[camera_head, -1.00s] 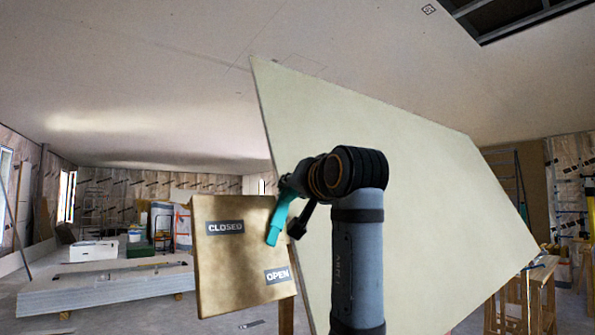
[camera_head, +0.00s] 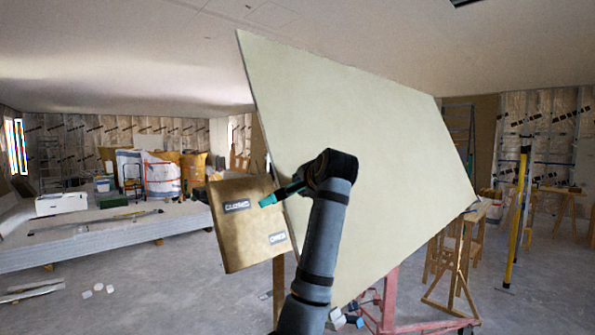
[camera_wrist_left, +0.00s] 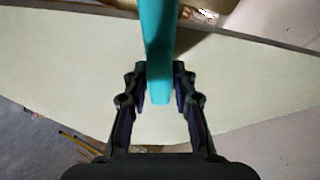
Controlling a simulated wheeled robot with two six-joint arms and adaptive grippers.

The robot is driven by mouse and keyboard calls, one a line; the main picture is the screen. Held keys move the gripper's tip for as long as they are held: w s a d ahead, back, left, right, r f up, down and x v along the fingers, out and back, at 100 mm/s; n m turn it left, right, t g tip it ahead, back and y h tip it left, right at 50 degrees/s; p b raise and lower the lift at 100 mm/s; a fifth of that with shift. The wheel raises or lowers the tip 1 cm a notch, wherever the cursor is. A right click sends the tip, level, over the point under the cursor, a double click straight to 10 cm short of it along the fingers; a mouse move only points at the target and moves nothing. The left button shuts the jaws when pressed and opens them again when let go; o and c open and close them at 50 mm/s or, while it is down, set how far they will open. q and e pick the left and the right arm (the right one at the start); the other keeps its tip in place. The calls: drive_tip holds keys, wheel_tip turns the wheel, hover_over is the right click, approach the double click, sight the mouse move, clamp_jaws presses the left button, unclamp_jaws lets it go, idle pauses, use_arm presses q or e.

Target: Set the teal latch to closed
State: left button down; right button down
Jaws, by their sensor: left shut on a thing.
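The teal latch (camera_head: 270,199) is a lever in front of a brass plate (camera_head: 240,258). Its free tip points left, just beside the CLOSED label (camera_head: 237,206) and above the OPEN label (camera_head: 277,238). My left gripper (camera_head: 300,188) is at the lever's right end, mostly hidden behind my wrist. In the left wrist view, the latch (camera_wrist_left: 158,45) runs between the two fingers of my left gripper (camera_wrist_left: 158,92), which is shut on it. My right gripper is out of view.
A large pale panel (camera_head: 365,170) stands tilted close behind my arm. A red stand (camera_head: 388,305) is below it. Wooden trestles (camera_head: 462,250) stand to the right. A stack of boards (camera_head: 110,238) lies at the left. The floor between is mostly clear.

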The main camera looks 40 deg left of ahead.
use_arm(q)
drive_tip(key=shift+d+f+m+h+p, duration=0.2)
drive_tip(key=shift+f+m+p, duration=0.2)
drive_tip(key=shift+m, duration=0.2)
drive_tip(key=shift+d+f+m+h+p, duration=0.2)
drive_tip(key=shift+f+m+p, duration=0.15)
drive_tip(key=shift+m, duration=0.25)
drive_tip(key=c, duration=1.2)
unclamp_jaws()
drive_tip(key=v, duration=1.2)
drive_tip(key=shift+w+r, duration=0.1)
drive_tip(key=shift+w, duration=0.05)
